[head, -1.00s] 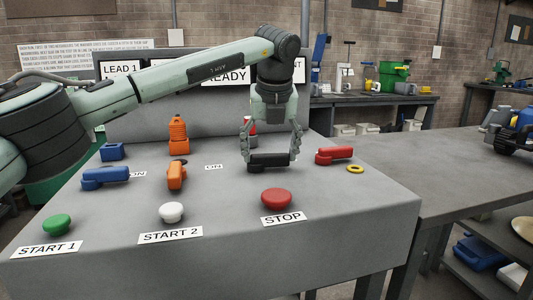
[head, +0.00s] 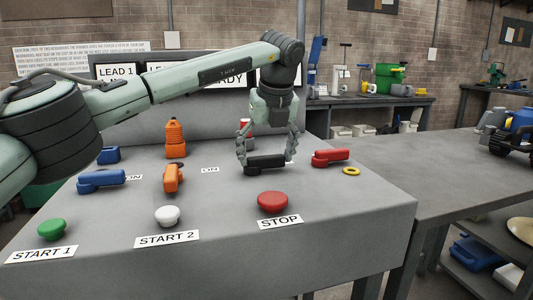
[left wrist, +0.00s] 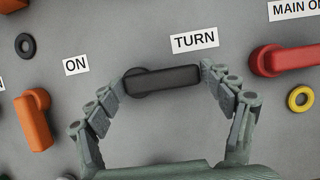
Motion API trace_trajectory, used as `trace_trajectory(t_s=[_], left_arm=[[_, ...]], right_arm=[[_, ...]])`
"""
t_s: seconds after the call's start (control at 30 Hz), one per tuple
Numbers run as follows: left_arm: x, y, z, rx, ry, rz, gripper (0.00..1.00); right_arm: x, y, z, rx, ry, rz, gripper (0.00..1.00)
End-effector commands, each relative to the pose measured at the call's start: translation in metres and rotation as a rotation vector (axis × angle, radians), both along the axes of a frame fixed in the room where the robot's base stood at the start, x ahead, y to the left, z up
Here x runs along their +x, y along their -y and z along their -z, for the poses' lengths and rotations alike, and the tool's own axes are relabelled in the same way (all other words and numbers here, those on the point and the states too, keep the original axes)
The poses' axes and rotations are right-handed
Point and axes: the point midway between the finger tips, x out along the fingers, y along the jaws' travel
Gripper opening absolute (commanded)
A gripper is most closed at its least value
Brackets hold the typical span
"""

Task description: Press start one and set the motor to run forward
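The green START 1 button (head: 52,230) stands at the front left of the grey console, with nothing touching it. A black turn handle (head: 265,163) lies sideways at the middle right; in the left wrist view the handle (left wrist: 162,80) sits below a TURN label. My left gripper (head: 266,160) is spread around this handle, one fingertip by each end. In the left wrist view the left gripper (left wrist: 165,78) has its fingertips close to the ends; I cannot tell whether they touch. Lettering on the back displays is partly hidden by my arm. My right gripper is not in view.
The white START 2 button (head: 167,215) and red STOP button (head: 272,202) stand along the front. Blue (head: 101,181), orange (head: 173,178) and red (head: 330,157) handles flank the black one. A yellow ring (head: 351,171) lies at right. The side table (head: 440,175) is mostly bare.

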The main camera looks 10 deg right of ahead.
Motion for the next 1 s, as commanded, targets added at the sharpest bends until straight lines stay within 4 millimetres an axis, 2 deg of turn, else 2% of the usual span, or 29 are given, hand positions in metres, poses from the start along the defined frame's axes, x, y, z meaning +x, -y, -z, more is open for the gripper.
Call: trace_trajectory(t_s=[0.03, 0.1, 0.5, 0.67, 1.0], left_arm=[[-0.002, 0.001, 0.004, 0.001, -0.007, 0.002, 0.88], [-0.001, 0.001, 0.003, 0.001, -0.005, 0.004, 0.96], [-0.002, 0.002, -0.006, 0.000, 0.003, 0.007, 0.96], [-0.011, 0.003, -0.029, 0.000, 0.006, 0.007, 0.96], [-0.038, 0.007, -0.093, 0.000, 0.003, 0.007, 0.96]], right_arm=[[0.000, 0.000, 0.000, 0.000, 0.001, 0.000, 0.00], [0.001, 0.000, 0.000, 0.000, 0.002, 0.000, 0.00], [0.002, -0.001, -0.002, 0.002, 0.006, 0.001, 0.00], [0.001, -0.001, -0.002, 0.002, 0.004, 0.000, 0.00], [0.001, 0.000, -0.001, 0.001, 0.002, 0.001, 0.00]])
